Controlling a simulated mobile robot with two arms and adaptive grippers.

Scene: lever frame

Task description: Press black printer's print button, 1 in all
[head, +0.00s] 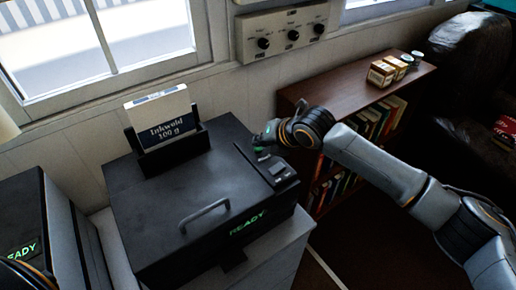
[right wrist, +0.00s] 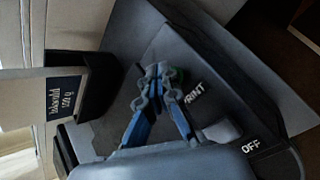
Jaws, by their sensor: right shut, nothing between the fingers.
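The black printer (head: 165,210) stands in the middle of the head view, with a green READY on its front and a handle on its lid. A control strip (head: 279,170) runs along its right side. My right gripper (head: 261,146) is shut and empty, at the far end of that strip. In the right wrist view the closed fingertips (right wrist: 158,82) appear over the printer, beside the PRINT lettering (right wrist: 194,104); an OFF label (right wrist: 250,147) is nearer. The print button itself is not clearly visible, and I cannot tell whether the fingers touch it. My left gripper's fingers are out of view.
An Inkwald paper pack (head: 168,125) stands in the printer's rear holder. A second dark machine (head: 22,215) reading READY is at the left. A bookshelf (head: 345,95) with small boxes (head: 381,74) stands behind my right arm. A knob panel (head: 285,32) is on the wall.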

